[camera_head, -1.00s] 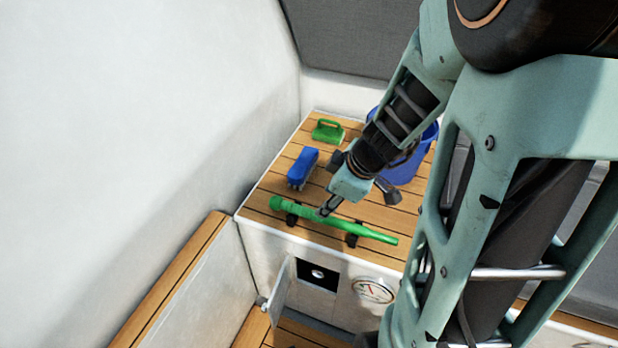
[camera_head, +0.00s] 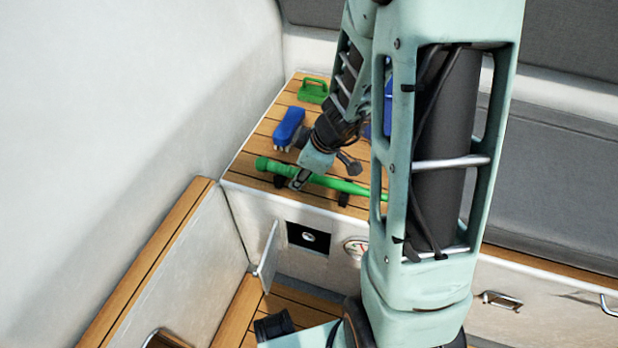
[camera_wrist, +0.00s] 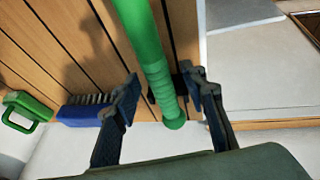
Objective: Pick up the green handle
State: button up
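The green handle (camera_head: 323,180) is a long rod with a thicker left end. It lies along the front of the slatted wooden top in black holders, and my arm hides its right end. In the wrist view the handle (camera_wrist: 150,50) runs from the top edge down to its rounded end. My gripper (camera_head: 298,181) is at the handle's thicker left part. In the wrist view my gripper (camera_wrist: 163,88) is open, with one finger on each side of the handle. A gap shows on the left; I cannot tell whether the right finger touches.
A blue brush (camera_head: 289,128) and a green block with a loop grip (camera_head: 313,90) lie behind the handle. A blue bucket (camera_head: 388,108) is mostly hidden by my arm. A small hatch door (camera_head: 266,255) hangs open below. A white wall (camera_head: 130,90) stands left.

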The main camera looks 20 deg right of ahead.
jog(key=shift+c, duration=0.6)
grip_shut()
jog(key=shift+r, duration=0.15)
